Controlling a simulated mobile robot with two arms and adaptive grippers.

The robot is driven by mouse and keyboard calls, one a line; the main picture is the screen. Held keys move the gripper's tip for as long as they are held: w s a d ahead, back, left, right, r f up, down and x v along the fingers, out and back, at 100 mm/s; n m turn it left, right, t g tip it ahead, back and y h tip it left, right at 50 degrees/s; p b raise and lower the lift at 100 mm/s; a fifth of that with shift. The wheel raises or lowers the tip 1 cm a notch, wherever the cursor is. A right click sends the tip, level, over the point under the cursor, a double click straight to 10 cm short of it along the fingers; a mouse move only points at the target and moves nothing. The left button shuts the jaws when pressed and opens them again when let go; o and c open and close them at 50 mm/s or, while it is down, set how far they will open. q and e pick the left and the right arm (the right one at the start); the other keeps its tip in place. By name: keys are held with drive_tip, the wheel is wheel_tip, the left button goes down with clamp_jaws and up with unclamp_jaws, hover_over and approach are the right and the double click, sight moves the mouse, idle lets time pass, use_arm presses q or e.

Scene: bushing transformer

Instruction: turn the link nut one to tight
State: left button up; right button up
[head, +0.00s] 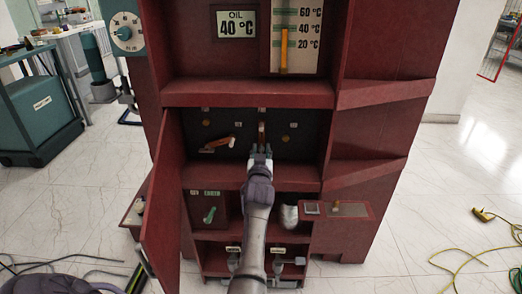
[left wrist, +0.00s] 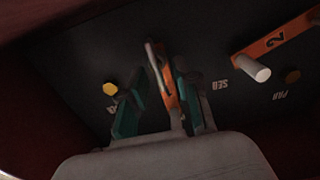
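The link marked 1 is an orange bar (head: 262,132) standing upright on the dark panel in the cabinet. In the left wrist view the orange link (left wrist: 166,88) lies between my left gripper's teal fingers (left wrist: 158,98), with a pale post at its near end. My left gripper (head: 261,150) is in front of the link. Its fingers look spread, with a dark gap beside the link. I cannot make out the link nut clearly; fingers and link cover that area. My right gripper is not in view.
A second orange link (head: 217,143), marked 2, sits left on the panel; its white peg (left wrist: 257,70) sticks out. The red cabinet door (head: 163,205) is open at left. Shelf edges (head: 250,94) bound the recess. A green earth handle (head: 210,214) is below.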

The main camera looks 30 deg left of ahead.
use_arm(q)
clamp_jaws()
